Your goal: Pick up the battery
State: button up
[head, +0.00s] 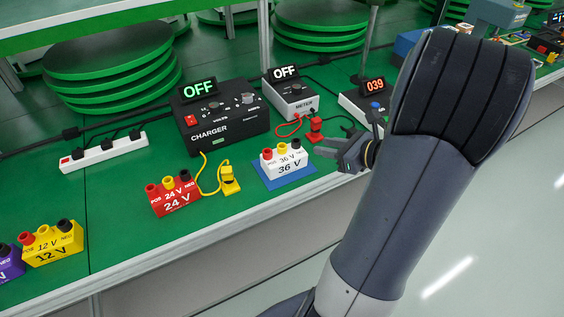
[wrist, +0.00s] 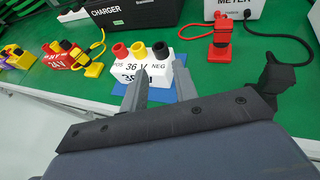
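A white 36 V battery (head: 284,164) with red, yellow and black terminals sits upright on a blue mat (head: 263,182). It also shows in the wrist view (wrist: 148,72). A red 24 V battery (head: 173,198), a yellow 12 V battery (head: 54,246) and a partly cut-off purple battery (head: 8,263) stand to its left. My gripper (head: 329,158) is just right of the white battery in the head view. In the wrist view its two fingers (wrist: 160,88) are apart and empty, with the battery beyond the fingertips. The fingers overlap its lower front, so I cannot tell the exact gap.
Behind stand a black charger (head: 222,128) reading OFF, a meter (head: 291,98) reading OFF and a device reading 039 (head: 375,86). A yellow clamp (head: 230,181) and a red clamp (head: 316,128) with cables stand near the white battery. A power strip (head: 103,152) lies at left.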

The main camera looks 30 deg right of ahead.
aim_at(294, 140)
jog(key=b+x, duration=0.1)
jog(key=x, duration=0.8)
jog(key=shift+w+a, duration=0.1)
jog(key=shift+w, duration=0.1)
grip_shut()
dwell(1.2)
